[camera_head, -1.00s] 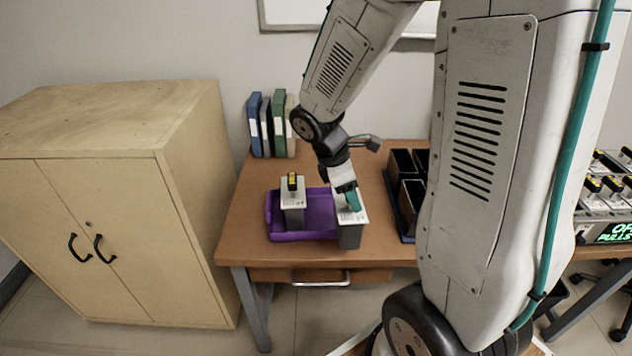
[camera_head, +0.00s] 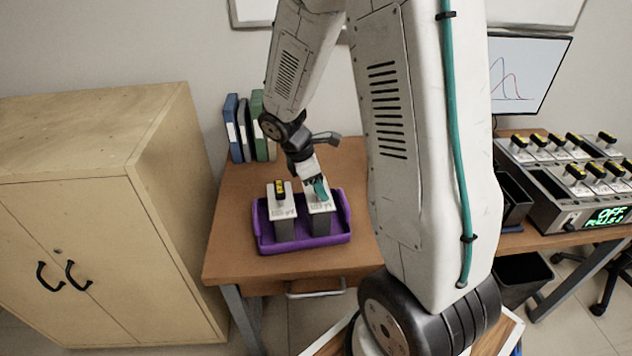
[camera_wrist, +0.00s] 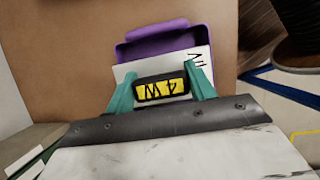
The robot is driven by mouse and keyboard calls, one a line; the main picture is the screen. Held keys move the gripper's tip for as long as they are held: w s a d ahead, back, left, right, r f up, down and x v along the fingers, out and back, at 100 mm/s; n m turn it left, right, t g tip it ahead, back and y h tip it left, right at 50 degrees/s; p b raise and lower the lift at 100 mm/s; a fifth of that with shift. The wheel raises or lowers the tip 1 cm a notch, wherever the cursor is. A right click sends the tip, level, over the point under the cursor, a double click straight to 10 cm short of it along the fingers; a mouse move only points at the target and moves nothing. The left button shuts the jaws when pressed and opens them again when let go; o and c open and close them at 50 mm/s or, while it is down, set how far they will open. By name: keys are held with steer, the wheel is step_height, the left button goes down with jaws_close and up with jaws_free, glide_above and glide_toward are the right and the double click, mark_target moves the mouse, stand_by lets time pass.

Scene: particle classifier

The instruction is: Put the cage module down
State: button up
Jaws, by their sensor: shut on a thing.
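The cage module (camera_head: 320,222) is a grey block with a white top plate. It stands upright in the right part of the purple tray (camera_head: 346,238); I cannot tell whether it touches the tray floor. My gripper (camera_head: 318,188), with teal fingers, is shut on its yellow-and-black handle. In the wrist view the handle (camera_wrist: 161,89) sits between the two teal fingers, over the white plate (camera_wrist: 196,58), with the purple tray (camera_wrist: 160,36) beyond. A second module (camera_head: 283,222) stands in the left part of the tray, its handle free.
The tray is on a brown table (camera_head: 238,255). Binders (camera_head: 245,128) stand at the back left. A wooden cabinet (camera_head: 100,200) is at the left. At the right is a device (camera_head: 590,185) with several handled modules and a display reading OFF.

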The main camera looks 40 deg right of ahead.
steer(key=shift+f, duration=0.15)
steer(key=shift+f, duration=0.1)
steer(key=o, duration=1.6)
steer(key=shift+o, duration=0.2)
steer(key=shift+r, duration=0.25)
steer(key=v, duration=1.1)
steer(key=s+a+r+m+t+y, duration=0.1)
steer(key=s+a+r+m, duration=0.2)
steer(key=s, duration=0.4)
steer(key=s+a+r+m+t+y, duration=0.1)
steer(key=s+a+r+m, duration=0.3)
steer(key=s, duration=0.3)
steer(key=s+a+r+m+t+y, duration=0.1)
steer(key=s+a+r+m, duration=0.3)
steer(key=s, duration=0.3)
steer(key=shift+s+a+m+t+y, duration=0.15)
steer(key=shift+s+m+t+y, duration=0.2)
steer(key=shift+m, duration=0.25)
